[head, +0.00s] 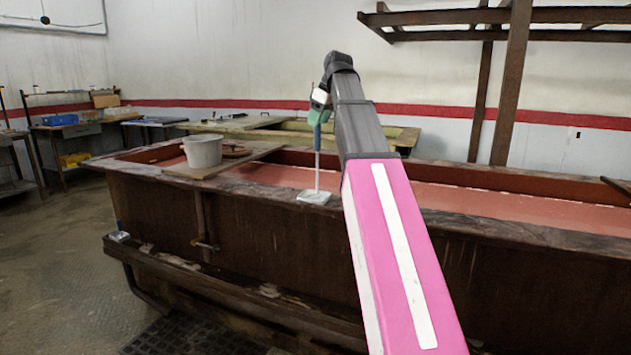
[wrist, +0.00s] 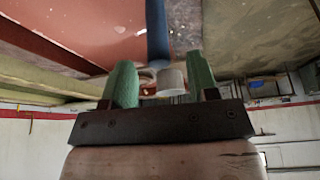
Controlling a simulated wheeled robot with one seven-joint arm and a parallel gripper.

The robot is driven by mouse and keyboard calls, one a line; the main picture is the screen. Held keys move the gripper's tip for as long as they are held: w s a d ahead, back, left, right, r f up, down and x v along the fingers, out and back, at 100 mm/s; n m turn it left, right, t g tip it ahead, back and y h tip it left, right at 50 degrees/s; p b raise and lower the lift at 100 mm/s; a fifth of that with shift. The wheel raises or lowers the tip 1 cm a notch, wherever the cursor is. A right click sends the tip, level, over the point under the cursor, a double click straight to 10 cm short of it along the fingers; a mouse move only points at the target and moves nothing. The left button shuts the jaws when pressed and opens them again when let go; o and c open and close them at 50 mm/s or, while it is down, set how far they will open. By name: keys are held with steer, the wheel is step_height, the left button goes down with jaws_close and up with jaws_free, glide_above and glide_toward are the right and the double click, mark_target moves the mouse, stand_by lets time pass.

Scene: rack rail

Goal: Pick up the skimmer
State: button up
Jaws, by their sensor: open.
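The skimmer stands upright on the near rim of the long tank, with a blue handle (head: 317,137), a thin pale shaft and a flat white foot (head: 314,197). My gripper (head: 320,112) is at the top of the handle in the head view; its fingertips are small and partly hidden there. In the wrist view my gripper (wrist: 161,82) shows two green fingers, spread apart. The blue handle (wrist: 157,32) runs into the space between them from the top of the picture. I cannot tell whether either finger touches it.
The long dark tank (head: 280,245) holds reddish liquid (head: 460,197). A pale bucket (head: 203,150) stands on a board (head: 225,163) across its left end; a pale bucket (wrist: 171,80) also shows in the wrist view. A wooden post (head: 510,85) rises behind. Workbenches (head: 70,128) stand far left.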

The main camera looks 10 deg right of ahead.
mark_target(315, 131)
steer(key=x, duration=0.4)
steer(key=shift+d+f, duration=0.1)
steer(key=shift+f, duration=0.25)
steer(key=shift+c, duration=0.3)
jaws_close()
steer(key=shift+r, duration=0.1)
